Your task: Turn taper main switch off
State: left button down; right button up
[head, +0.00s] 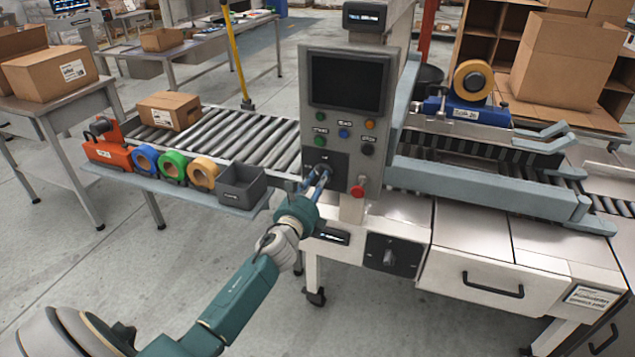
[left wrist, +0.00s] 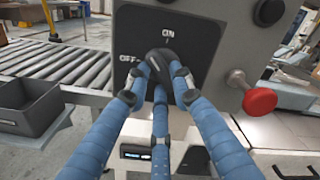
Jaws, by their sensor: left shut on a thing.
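The main switch is a dark rotary knob (left wrist: 165,62) on a dark plate (left wrist: 200,35) marked ON at the top and OFF at the left. The plate (head: 341,166) also shows in the head view, low on the grey control panel (head: 298,110). My left gripper (head: 322,176) comes up from below in front of the plate. In the left wrist view its blue fingers (left wrist: 163,80) are closed around the knob from left, right and below. The fingers partly cover the knob, so I cannot tell exactly where it points. My right gripper is not in view.
A red mushroom button (left wrist: 260,101) sticks out right of the plate. A screen (head: 347,82) and coloured buttons are above it. A grey bin (head: 242,186), tape rolls (head: 173,165) and a roller conveyor (head: 250,135) lie to the left. Another knob (head: 389,257) is on the cabinet below.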

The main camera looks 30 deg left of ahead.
pick_arm(q)
jog(key=n, duration=0.9)
jog(key=shift+d+f, duration=0.1)
jog(key=shift+d, duration=0.15)
jog(key=shift+n, duration=0.5)
jog(key=c, duration=1.5)
grip_release()
jog(key=v, duration=1.2)
